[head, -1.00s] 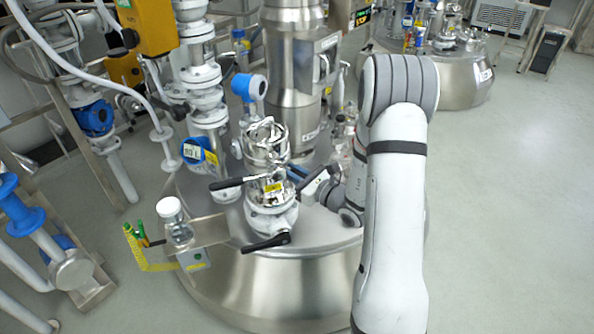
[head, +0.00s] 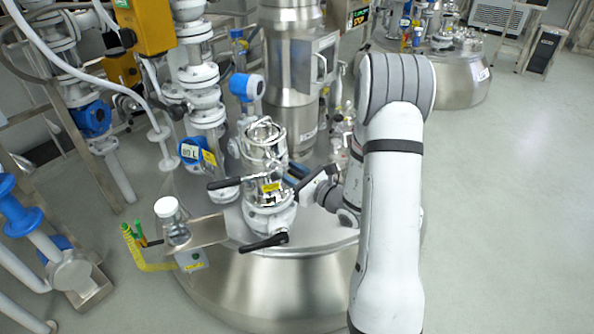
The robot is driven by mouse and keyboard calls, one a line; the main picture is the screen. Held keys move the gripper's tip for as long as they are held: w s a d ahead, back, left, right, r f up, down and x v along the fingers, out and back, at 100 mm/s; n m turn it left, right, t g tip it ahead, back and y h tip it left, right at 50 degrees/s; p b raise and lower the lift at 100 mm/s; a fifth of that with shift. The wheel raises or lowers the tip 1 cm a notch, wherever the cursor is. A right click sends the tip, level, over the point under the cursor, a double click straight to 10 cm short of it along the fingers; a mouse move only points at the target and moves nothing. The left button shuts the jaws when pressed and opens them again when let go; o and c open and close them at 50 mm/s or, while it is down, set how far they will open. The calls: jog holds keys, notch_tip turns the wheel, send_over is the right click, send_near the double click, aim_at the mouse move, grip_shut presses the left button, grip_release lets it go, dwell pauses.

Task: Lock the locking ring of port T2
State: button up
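A shiny metal port assembly (head: 265,150) with a white flanged body (head: 269,216) stands on the reactor lid. It carries a small yellow label (head: 271,187), too small to read, so I cannot confirm it is T2. One black handle (head: 228,183) points left at the metal part, which appears to be the locking ring. A second black handle (head: 265,242) sits low at the front of the white body. My gripper (head: 297,171) is just right of the port, reaching leftward at about label height. Its fingertips are partly hidden, and contact and opening are unclear.
A clear bottle with a white cap (head: 168,208) stands on a side bracket (head: 208,232) left of the port. Yellow and green tools (head: 137,238) hang beside it. A tall steel column (head: 295,80) and white piping (head: 200,90) rise behind. The floor at right is clear.

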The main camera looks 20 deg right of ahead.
jog(key=v, duration=0.7)
jog(key=shift+s, duration=0.2)
jog(key=shift+d, duration=0.1)
